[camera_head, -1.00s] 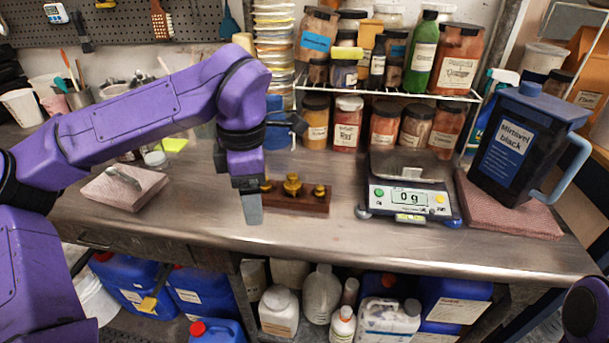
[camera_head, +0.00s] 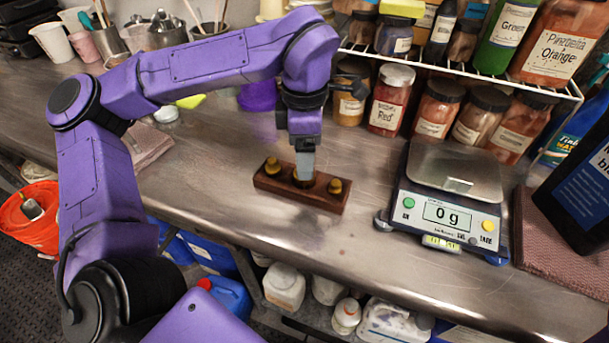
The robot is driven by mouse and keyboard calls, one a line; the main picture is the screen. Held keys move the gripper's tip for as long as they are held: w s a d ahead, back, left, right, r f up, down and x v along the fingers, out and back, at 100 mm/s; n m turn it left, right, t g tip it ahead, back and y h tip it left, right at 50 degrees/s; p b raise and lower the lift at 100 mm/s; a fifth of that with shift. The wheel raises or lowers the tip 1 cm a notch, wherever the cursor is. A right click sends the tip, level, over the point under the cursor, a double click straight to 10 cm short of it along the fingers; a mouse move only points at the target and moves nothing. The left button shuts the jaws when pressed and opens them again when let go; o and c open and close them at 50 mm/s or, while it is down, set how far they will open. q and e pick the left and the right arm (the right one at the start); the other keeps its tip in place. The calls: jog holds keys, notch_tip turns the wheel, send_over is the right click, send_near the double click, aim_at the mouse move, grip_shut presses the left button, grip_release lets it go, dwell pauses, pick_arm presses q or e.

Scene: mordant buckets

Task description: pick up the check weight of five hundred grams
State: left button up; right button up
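A dark wooden block (camera_head: 322,198) on the metal bench holds brass check weights. One knob (camera_head: 272,165) shows at its left end and another (camera_head: 335,186) at its right end. A third weight in the middle is mostly hidden by my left gripper (camera_head: 304,172). Earlier this middle weight looked the largest; no gram marks can be read. My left gripper points down right at the middle weight. Its grey fingers overlap edge-on, so their opening and any grip are hidden. My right gripper is out of view.
A scale (camera_head: 447,212) reading 0 g stands right of the block. A dark blue jug (camera_head: 585,190) stands on a folded cloth (camera_head: 545,230) at the right. Pigment jars, including a red one (camera_head: 390,105), line the back. Bare bench surrounds the block.

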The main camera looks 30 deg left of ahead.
pick_arm(q)
notch_tip(320, 180, down, 5)
jog(key=shift+a, duration=0.1)
grip_shut()
jog(key=shift+r, duration=0.1)
